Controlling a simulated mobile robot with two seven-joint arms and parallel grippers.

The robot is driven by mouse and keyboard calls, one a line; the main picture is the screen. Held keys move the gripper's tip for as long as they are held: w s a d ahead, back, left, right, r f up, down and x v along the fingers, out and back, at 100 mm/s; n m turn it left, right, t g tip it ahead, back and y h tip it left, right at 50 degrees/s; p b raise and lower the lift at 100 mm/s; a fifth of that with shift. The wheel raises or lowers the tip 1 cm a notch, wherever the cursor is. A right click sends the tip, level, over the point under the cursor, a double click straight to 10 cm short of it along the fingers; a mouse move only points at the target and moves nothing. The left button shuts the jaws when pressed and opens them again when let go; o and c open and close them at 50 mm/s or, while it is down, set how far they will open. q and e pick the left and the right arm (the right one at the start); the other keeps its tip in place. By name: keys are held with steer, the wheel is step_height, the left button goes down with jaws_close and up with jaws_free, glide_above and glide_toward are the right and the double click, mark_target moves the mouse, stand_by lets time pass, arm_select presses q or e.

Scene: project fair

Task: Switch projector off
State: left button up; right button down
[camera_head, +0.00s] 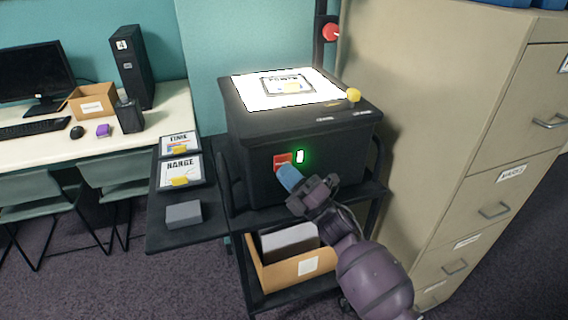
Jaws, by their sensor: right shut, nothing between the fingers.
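The projector (250,150) is a black box on a dark cart, with a bright, lit white top that carries a framed sheet. On its front is a red switch (282,159), and to the right of it a small light (300,156) glows green. My right gripper (284,172) is shut and empty, its blue fingertips at the lower edge of the red switch. I cannot tell whether they touch it. The fingers hide the switch's lower part. My left gripper is not in view.
A side shelf (160,238) holds two labelled cards and a grey block (183,214). A cardboard box (262,270) sits on the cart's lower shelf. A tall beige filing cabinet (440,130) stands close on the right. A desk with a computer is at the left.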

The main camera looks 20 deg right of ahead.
steer(key=shift+w, duration=0.25)
steer(key=shift+w, duration=0.25)
stand_by(0.5)
steer(key=shift+s, duration=0.7)
steer(key=s+p, duration=0.2)
steer(key=s, duration=0.4)
steer(key=shift+d, duration=0.15)
stand_by(0.4)
stand_by(0.3)
